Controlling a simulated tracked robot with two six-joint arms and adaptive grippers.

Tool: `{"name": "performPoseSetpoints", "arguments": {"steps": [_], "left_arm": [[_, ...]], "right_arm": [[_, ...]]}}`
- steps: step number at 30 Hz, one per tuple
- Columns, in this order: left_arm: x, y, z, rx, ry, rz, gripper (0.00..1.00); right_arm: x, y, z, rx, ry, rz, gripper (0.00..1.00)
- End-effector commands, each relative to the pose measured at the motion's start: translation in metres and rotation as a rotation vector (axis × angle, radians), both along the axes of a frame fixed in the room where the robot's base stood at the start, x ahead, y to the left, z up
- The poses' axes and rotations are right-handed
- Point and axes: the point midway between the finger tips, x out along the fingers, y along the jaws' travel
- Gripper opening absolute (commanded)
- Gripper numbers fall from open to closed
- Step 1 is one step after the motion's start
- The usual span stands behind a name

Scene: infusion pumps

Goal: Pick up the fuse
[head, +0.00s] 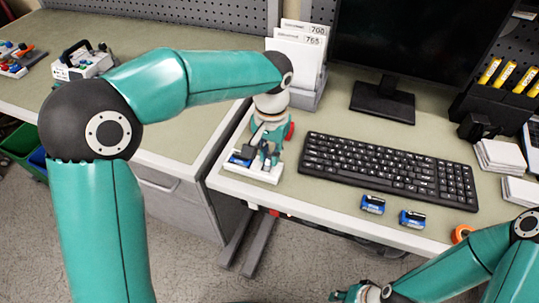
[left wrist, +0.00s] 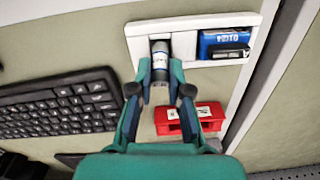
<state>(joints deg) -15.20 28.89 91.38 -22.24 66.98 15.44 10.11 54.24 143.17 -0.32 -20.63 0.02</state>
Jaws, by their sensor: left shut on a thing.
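The fuse (left wrist: 160,62) is a small grey and white cylinder. In the left wrist view it stands out from the left compartment of a white tray (left wrist: 142,28). My left gripper (left wrist: 160,75) is shut on it, one finger on each side. In the head view my left gripper (head: 267,148) is over the white tray (head: 250,175) at the desk's front left corner, and the fuse is hard to make out there. My right gripper (head: 355,292) is at the bottom edge, away from the tray, too small to read its jaws.
A red part (left wrist: 190,118) lies beside the tray. A black keyboard (head: 390,170) is to the right, with two blue items (head: 373,204) in front. White card holders (head: 297,60) and a monitor stand (head: 382,100) are behind.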

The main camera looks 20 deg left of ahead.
Motion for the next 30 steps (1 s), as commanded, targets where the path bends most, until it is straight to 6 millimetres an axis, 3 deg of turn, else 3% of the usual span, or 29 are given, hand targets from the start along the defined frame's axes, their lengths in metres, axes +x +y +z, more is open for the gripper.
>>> {"name": "performPoseSetpoints", "arguments": {"steps": [8,21,30], "left_arm": [[0.001,-0.001,0.043,-0.001,-0.006,-0.001,0.00],[0.001,-0.001,0.160,-0.002,-0.004,-0.001,0.00],[0.000,-0.001,0.191,0.000,0.000,-0.003,0.00]], "right_arm": [[0.000,0.000,0.003,0.000,0.000,0.000,0.31],[0.000,0.000,0.021,0.000,0.000,0.000,0.31],[0.000,0.000,0.028,0.000,0.000,0.000,0.31]]}}
